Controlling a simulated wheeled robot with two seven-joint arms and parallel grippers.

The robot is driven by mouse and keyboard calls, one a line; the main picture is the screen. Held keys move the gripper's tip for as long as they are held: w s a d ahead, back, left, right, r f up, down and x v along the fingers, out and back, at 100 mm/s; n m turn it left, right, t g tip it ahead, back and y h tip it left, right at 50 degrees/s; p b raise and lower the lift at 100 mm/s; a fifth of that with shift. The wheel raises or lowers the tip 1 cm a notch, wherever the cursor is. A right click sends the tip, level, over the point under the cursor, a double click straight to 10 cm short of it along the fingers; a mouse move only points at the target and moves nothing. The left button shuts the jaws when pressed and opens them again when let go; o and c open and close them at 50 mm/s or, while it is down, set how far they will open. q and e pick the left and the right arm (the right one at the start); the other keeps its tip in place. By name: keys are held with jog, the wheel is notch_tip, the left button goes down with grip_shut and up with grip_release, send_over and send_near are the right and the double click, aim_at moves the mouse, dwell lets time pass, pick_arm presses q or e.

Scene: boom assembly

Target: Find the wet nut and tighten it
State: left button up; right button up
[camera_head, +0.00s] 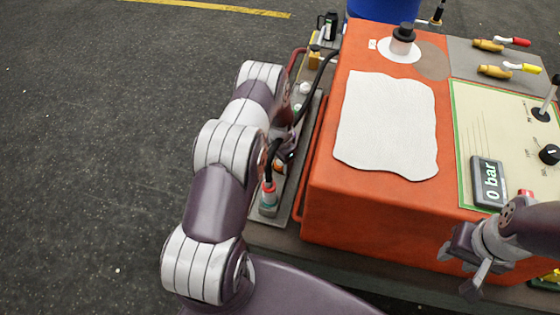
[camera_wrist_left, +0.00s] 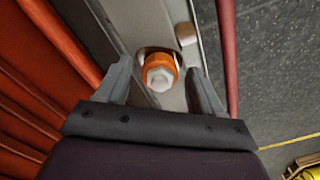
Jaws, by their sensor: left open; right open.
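In the left wrist view, an orange nut (camera_wrist_left: 160,64) with a pale hexagonal end sits on a grey metal rail. My left gripper (camera_wrist_left: 159,76) is open, with one finger on each side of the nut and gaps between. I cannot tell whether this nut is wet. In the head view, my left arm reaches along the left side of the orange machine and mostly hides its gripper. A fitting with a red collar (camera_head: 268,188) stands on the side plate near my forearm. My right gripper (camera_head: 464,268) is open and empty at the machine's front right.
The orange machine (camera_head: 330,205) carries a white cloth (camera_head: 388,125), a control panel and a display (camera_head: 488,182) reading 0 bar. A black hose (camera_head: 322,75) runs along its left side. A red rail (camera_wrist_left: 228,50) lies beside the nut. Open asphalt is left.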

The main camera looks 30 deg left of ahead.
pick_arm(q)
jog(key=c, duration=1.1)
jog(key=shift+o, duration=0.2)
jog(key=shift+m, duration=2.9)
jog(key=o, duration=1.1)
jog(key=shift+c, duration=0.2)
